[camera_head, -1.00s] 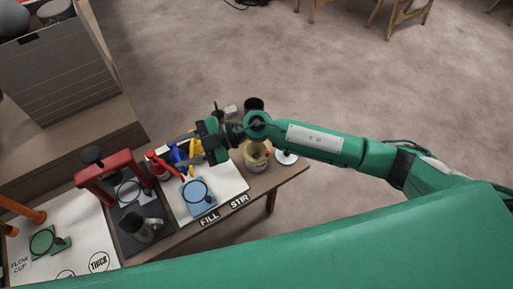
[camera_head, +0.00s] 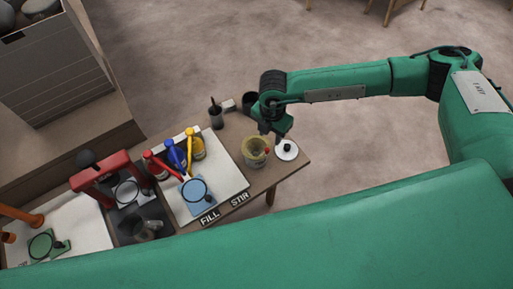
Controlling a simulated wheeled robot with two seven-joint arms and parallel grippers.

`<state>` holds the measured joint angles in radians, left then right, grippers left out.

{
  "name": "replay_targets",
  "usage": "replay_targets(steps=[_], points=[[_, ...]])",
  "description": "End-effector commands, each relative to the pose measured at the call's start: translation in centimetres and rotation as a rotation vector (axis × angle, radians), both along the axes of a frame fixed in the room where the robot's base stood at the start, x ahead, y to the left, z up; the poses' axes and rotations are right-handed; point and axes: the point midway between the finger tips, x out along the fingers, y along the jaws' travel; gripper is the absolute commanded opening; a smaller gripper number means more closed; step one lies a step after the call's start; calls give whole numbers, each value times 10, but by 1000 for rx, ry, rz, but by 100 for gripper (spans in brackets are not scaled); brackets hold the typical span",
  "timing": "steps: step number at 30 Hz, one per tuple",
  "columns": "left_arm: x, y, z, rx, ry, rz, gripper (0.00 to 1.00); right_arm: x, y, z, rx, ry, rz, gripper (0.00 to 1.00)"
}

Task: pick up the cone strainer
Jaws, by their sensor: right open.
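I cannot pick out the cone strainer for certain. A white round piece (camera_head: 287,151) with a dark centre lies at the right end of the table; it may be the strainer or a lid. A yellowish pot (camera_head: 255,152) stands just left of it, with a small red spot at its rim. My right gripper (camera_head: 273,137) is open and points down above the gap between the pot and the white piece, holding nothing. I cannot tell its exact height. My left gripper is not in view.
Red, blue and yellow-topped bottles (camera_head: 177,154) stand on a white board (camera_head: 225,178) left of the pot. Dark cups (camera_head: 216,117) stand at the back edge. A red frame (camera_head: 98,170) and a metal mug (camera_head: 147,229) are further left. The table's right edge is close.

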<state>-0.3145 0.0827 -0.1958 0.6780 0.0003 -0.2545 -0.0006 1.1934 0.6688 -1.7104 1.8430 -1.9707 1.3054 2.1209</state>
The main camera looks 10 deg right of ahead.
Motion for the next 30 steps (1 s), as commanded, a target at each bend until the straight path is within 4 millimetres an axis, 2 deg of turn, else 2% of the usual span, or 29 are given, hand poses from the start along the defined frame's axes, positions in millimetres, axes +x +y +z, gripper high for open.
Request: replay_targets(steps=[3, 7, 14, 21, 24, 30], points=[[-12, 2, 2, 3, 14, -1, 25, -1, 0, -22, -1, 3, 0, 41], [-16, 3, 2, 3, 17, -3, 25, 0, 1, -39, 1, 1, 1, 41], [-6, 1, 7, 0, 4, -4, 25, 1, 3, -55, 1, 2, 2, 41], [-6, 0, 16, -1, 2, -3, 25, 3, 6, -88, 1, 2, 1, 41], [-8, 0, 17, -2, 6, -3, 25, 3, 6, -96, 2, 1, 1, 41], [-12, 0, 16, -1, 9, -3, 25, 3, 5, -98, 2, 1, 1, 41]])
